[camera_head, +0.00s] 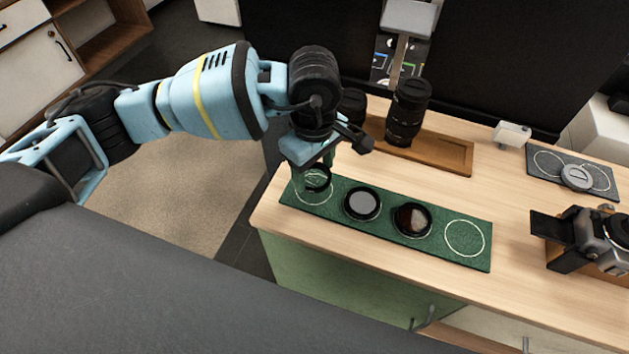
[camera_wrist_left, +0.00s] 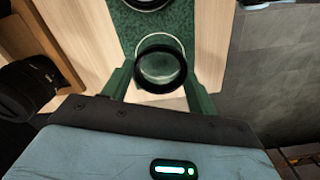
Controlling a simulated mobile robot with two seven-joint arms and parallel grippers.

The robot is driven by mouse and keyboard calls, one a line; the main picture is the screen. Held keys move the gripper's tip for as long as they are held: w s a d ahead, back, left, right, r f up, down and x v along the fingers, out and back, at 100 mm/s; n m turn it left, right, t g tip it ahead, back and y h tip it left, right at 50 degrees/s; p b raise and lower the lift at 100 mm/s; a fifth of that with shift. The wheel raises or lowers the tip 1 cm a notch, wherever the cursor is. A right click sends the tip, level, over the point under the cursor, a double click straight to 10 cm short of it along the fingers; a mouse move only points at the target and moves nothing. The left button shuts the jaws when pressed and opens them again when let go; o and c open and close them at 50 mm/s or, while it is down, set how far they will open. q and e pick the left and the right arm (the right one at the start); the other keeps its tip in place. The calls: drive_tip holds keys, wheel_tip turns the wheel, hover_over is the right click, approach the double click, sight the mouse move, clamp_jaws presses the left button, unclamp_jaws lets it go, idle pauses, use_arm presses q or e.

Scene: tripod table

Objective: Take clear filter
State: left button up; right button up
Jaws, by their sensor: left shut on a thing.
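The clear filter (camera_head: 317,179) is a black ring with see-through glass at the left end of the green mat (camera_head: 333,212). My left gripper (camera_head: 314,172) comes down from above and is shut on this ring. In the left wrist view the filter (camera_wrist_left: 161,66) sits between my two green fingers, slightly off its white circle on the mat. I cannot tell whether it still touches the mat. A grey filter (camera_head: 362,203) and a dark reddish-brown filter (camera_head: 412,220) lie on the mat to its right. My right gripper is not in view.
An empty white circle (camera_head: 464,238) is at the mat's right end. A wooden tray (camera_head: 440,153) with black lenses (camera_head: 408,112) stands behind the mat. A camera (camera_head: 597,240) is at right, and a dark mat (camera_head: 572,172) with a grey cap lies behind it.

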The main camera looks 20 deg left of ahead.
sight(314, 175)
use_arm(q)
drive_tip(key=shift+r+p, duration=0.75)
drive_tip(key=shift+r, duration=1.25)
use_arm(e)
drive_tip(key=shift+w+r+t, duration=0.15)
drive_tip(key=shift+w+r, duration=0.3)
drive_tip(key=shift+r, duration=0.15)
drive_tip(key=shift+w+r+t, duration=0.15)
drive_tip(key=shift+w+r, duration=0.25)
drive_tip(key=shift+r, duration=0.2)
use_arm(q)
drive_tip(key=shift+f, duration=0.1)
